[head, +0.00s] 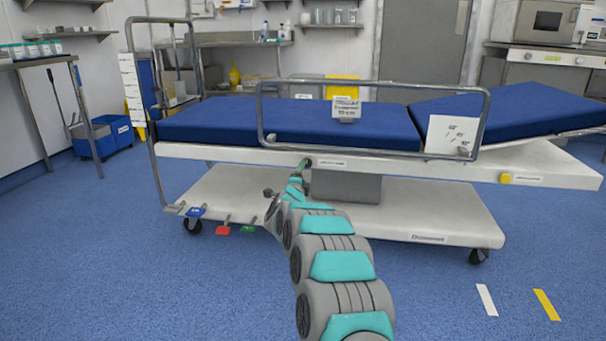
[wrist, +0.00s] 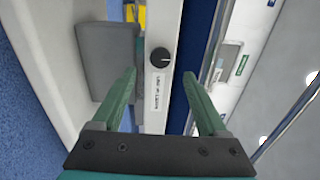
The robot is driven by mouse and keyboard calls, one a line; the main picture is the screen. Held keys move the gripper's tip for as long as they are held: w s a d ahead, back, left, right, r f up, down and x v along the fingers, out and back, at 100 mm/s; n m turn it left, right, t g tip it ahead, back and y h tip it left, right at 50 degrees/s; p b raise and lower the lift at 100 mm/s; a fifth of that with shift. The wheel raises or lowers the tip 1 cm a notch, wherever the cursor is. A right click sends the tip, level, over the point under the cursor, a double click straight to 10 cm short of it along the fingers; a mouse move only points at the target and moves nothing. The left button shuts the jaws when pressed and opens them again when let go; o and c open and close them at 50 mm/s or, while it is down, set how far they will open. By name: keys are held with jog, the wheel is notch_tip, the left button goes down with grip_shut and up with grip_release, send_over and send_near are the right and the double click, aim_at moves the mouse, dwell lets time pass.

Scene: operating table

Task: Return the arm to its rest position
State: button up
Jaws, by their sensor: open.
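My gripper (wrist: 159,73) is open in the wrist view, with its two green fingers apart and nothing seen between them but the bed's side rail behind. A black round knob (wrist: 160,57) on the white side rail shows just beyond the fingertips, with a small printed label below it. Whether the fingers touch anything there is not clear. In the head view my arm stretches forward from the bottom middle, and my gripper (head: 303,166) is small at the bed's near side, its fingers hard to make out.
The operating table (head: 225,151) with a blue mattress (head: 215,120) and metal guard rail (head: 365,83) stands right in front of my arm. Red and green pedals (head: 222,231) sit at its lower left. Blue floor (head: 120,275) is open at left and right.

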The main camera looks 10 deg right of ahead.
jog(key=shift+s+a, duration=0.1)
dwell(0.3)
jog(key=s+a+r+n+g+y, duration=0.3)
jog(key=s+a+n+y, duration=0.4)
jog(key=s+a+n, duration=0.1)
jog(key=s+a+n+g+y, duration=0.25)
jog(key=s+n+g, duration=0.2)
jog(key=s, duration=0.95)
jog(key=s+d+f+n+g+h, duration=0.1)
jog(key=s+d+f+n+g, duration=0.2)
jog(key=s, duration=1.4)
jog(key=s+d+f+n+g+h, duration=0.1)
jog(key=s+d+f+n+g, duration=0.3)
jog(key=s, duration=1.3)
jog(key=s+d+n+g+h, duration=0.2)
jog(key=s+d+g, duration=0.3)
jog(key=s, duration=1.3)
jog(key=s+d+p+v, duration=0.1)
jog(key=s+p+v, duration=0.2)
jog(key=p+v, duration=1.1)
jog(key=shift+s+d+r+p, duration=0.15)
jog(key=shift+s+r+p, duration=0.1)
jog(key=shift+r+p, duration=0.15)
jog(key=shift+t, duration=0.25)
